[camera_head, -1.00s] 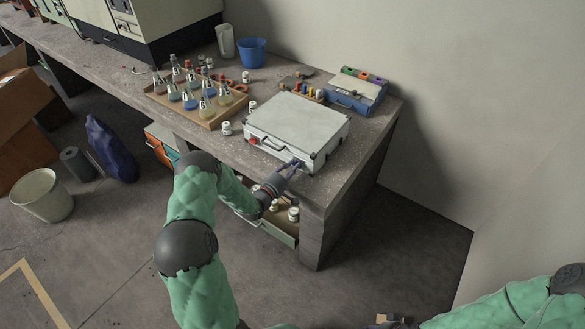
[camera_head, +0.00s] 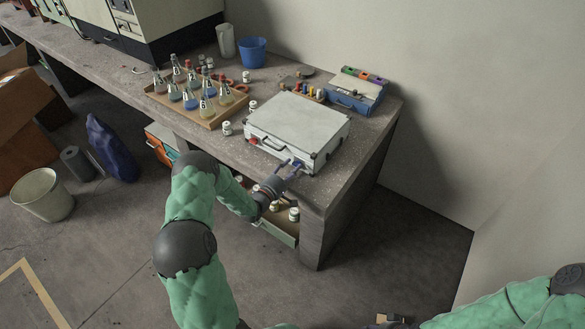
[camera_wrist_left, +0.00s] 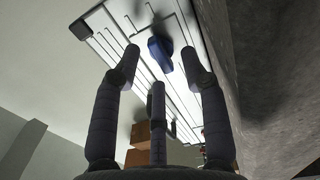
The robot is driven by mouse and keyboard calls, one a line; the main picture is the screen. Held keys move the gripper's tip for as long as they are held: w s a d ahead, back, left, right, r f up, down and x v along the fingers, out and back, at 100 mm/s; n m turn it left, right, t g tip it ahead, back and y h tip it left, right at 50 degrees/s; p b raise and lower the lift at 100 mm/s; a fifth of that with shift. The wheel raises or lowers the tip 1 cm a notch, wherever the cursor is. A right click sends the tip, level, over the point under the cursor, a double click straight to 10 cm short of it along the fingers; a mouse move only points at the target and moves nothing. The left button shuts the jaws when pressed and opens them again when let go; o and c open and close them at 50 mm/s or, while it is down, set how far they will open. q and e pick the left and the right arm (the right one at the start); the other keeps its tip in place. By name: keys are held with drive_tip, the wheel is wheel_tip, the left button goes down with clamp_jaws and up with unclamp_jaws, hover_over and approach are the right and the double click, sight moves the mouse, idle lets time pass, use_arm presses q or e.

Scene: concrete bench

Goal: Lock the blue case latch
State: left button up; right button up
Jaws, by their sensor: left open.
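The silver case (camera_head: 297,125) lies shut on the bench near its right end. Its blue latch (camera_wrist_left: 160,52) is on the front face and shows between my left fingertips in the left wrist view. In the head view my fingers cover the latch, so its position is hard to read. My left gripper (camera_head: 291,163) is open and empty, just in front of the right part of the case front. It also shows in the left wrist view (camera_wrist_left: 160,62), fingers spread around the latch with no clear contact. My right gripper cannot be made out.
A red latch (camera_head: 253,141) and a dark handle (camera_head: 272,147) are on the case front. An open drawer (camera_head: 281,236) with small bottles is below my left wrist. A wooden tray (camera_head: 209,122) of flasks stands left; a blue box (camera_head: 355,100) stands behind right.

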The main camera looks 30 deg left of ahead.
use_arm(q)
drive_tip(key=s+a, duration=0.1)
drive_tip(key=s, duration=1)
drive_tip(key=shift+d+f, duration=0.1)
drive_tip(key=d+f+m+g, duration=0.1)
drive_tip(key=d+f+g, duration=0.1)
drive_tip(key=d+f, duration=0.2)
drive_tip(key=d+f+m+g, duration=0.2)
drive_tip(key=d+f+g, duration=0.1)
drive_tip(key=d+f, duration=0.1)
drive_tip(key=shift+d+f, duration=0.4)
drive_tip(key=s+d+f+m+g+h, duration=0.2)
drive_tip(key=s+d+f+m+g, duration=0.55)
drive_tip(key=s+d, duration=0.6)
drive_tip(key=s+d+r+m+g+p, duration=0.1)
drive_tip(key=s+d+r+m+g, duration=0.1)
drive_tip(key=s+d+m+g, duration=0.2)
drive_tip(key=shift+s+d+r+g+p, duration=0.35)
drive_tip(key=shift+s+d+g, duration=0.2)
drive_tip(key=shift+s+d, duration=1.55)
drive_tip(key=shift+s+a, duration=0.2)
